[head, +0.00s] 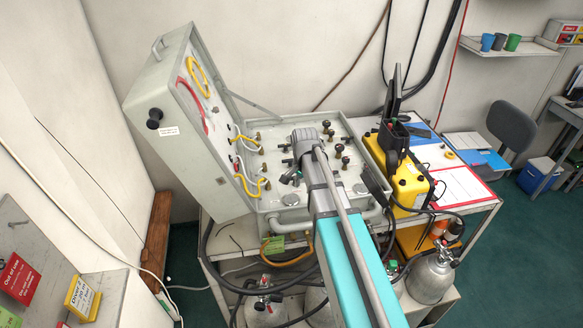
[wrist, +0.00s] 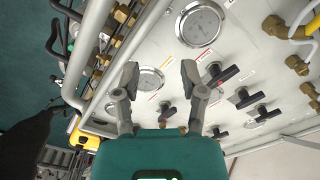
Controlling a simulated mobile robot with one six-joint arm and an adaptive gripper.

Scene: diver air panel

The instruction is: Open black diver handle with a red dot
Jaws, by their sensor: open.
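The air panel (head: 353,207) lies in an open grey case in the head view. In the wrist view its white face (wrist: 180,70) carries several black lever handles. One black handle (wrist: 222,75) is just right of my right finger, with a red label beside it. I cannot make out which handle has the red dot. My gripper (wrist: 160,82) is open and empty above the panel. In the head view my arm hides part of the panel.
Two round gauges, an upper gauge (wrist: 200,23) and a lower gauge (wrist: 150,80), sit near my fingers. Metal pipes (wrist: 90,45) run along the panel's left edge. Brass fittings (wrist: 275,26) are at right. The raised case lid (head: 185,120) and a yellow box (head: 410,185) flank the panel.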

